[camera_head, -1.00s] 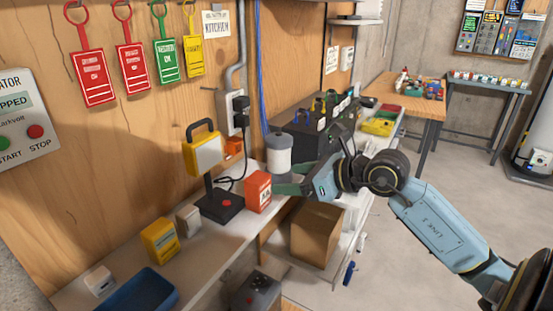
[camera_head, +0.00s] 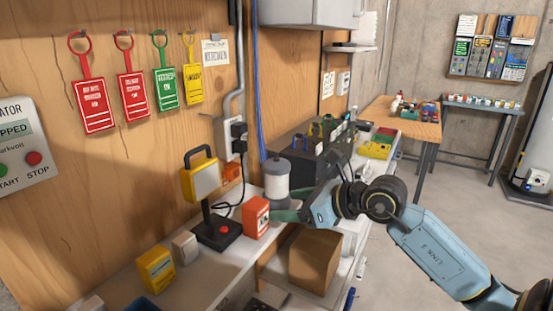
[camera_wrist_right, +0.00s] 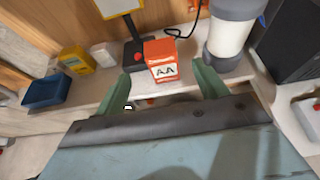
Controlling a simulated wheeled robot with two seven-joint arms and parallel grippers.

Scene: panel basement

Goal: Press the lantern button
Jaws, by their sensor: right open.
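The yellow lantern (camera_head: 201,180) stands upright on a black base (camera_head: 217,234) on the shelf against the wooden wall. Its red button (camera_head: 224,228) sits on top of the base, and it also shows in the right wrist view (camera_wrist_right: 137,57). My right gripper (camera_wrist_right: 163,88) is open and empty, with its green fingers apart at the shelf's front edge. In the head view my right gripper (camera_head: 284,210) is right of the base, beside the orange AA battery box (camera_head: 256,217). In the wrist view the box stands ahead between the fingers. My left gripper is not in view.
A grey and white cylinder (camera_head: 277,180) stands behind the box. A yellow box (camera_head: 157,268) and a small pale box (camera_head: 185,246) stand left of the base. A black case (camera_head: 306,145) is farther back on the shelf (camera_head: 213,272).

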